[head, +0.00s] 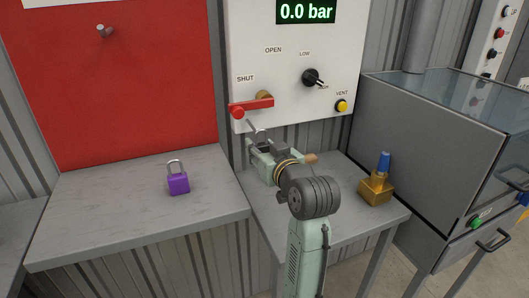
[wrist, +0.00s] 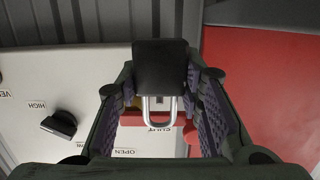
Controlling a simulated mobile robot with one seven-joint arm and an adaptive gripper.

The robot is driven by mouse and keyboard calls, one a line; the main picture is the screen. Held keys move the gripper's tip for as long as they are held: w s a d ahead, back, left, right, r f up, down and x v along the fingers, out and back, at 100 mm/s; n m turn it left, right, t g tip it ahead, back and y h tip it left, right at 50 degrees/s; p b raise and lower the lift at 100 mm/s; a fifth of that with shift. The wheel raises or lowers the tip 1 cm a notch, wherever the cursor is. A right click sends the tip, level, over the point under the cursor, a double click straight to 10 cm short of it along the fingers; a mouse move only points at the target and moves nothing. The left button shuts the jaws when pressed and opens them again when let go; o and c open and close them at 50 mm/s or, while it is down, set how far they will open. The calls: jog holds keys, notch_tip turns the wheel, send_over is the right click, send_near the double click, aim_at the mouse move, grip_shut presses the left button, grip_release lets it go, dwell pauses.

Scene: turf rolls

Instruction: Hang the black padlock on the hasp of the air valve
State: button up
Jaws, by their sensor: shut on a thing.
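My gripper (head: 262,152) is shut on the black padlock (wrist: 160,68), which sits between the fingertips in the wrist view. The padlock's shackle (wrist: 148,118) points away from the fingers, towards the panel. In the head view the padlock (head: 272,143) is small and partly hidden by the fingers, just below the valve. The air valve's red lever (head: 252,108) lies almost level, its end to the left under the SHUT label. The red of the lever (wrist: 148,140) also shows behind the shackle in the wrist view. I cannot make out the hasp clearly, or whether the shackle touches it.
A purple padlock (head: 178,182) stands on the grey bench at left, before a red board (head: 110,80) with a peg. A brass block with a blue top (head: 376,185) stands right of my arm. The panel (head: 285,50) has a black knob and yellow button.

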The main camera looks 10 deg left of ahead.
jog(key=shift+b+x, duration=0.45)
jog(key=shift+x, duration=2.5)
jog(key=shift+f, duration=0.1)
jog(key=o, duration=1.3)
